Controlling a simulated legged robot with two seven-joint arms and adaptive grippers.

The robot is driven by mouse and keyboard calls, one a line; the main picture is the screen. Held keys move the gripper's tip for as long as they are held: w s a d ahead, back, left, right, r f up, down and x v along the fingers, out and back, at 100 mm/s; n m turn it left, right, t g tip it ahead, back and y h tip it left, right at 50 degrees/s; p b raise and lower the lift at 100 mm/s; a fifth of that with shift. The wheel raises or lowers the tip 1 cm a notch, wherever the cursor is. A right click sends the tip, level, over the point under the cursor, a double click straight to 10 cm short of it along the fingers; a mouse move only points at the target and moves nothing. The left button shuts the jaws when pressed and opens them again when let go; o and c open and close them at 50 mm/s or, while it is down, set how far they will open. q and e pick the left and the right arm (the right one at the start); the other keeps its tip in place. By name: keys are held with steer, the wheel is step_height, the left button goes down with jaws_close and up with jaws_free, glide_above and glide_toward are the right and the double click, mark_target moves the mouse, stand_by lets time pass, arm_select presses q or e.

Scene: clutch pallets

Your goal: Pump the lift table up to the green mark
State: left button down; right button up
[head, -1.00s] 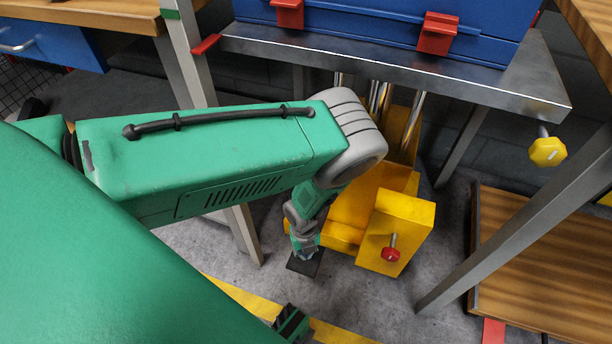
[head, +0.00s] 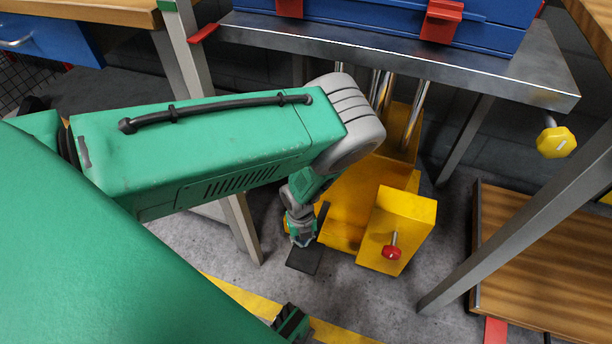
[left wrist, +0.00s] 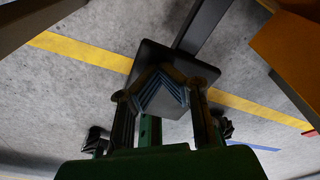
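The lift table's grey top (head: 400,62) stands level on shiny rods above a yellow pump body (head: 345,205). A red pointer (head: 203,34) at its left edge sits below the green mark (head: 168,5) on the grey post. A black foot pedal (head: 303,260) is low at the pump's left, with its bar rising toward the yellow body. My left gripper (head: 302,240) points down just over the pedal plate. In the left wrist view its fingertips (left wrist: 167,70) meet in front of the plate (left wrist: 150,50); contact is hard to tell.
A blue case with red latches (head: 440,20) rests on the table top. A red-knobbed valve (head: 392,250) is on the pump's front; a yellow knob (head: 556,142) hangs at the table's right. Grey legs and a wooden pallet (head: 545,270) flank the right.

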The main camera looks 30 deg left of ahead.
arm_select(q)
step_height(320, 180, up, 11)
steer(key=shift+w+a, duration=0.35)
steer(key=shift+w, duration=0.05)
steer(key=shift+w, duration=0.1)
arm_select(e)
steer(key=shift+w, duration=0.1)
stand_by(0.4)
arm_select(q)
steer(key=shift+r, duration=0.1)
arm_select(e)
steer(key=shift+r, duration=0.15)
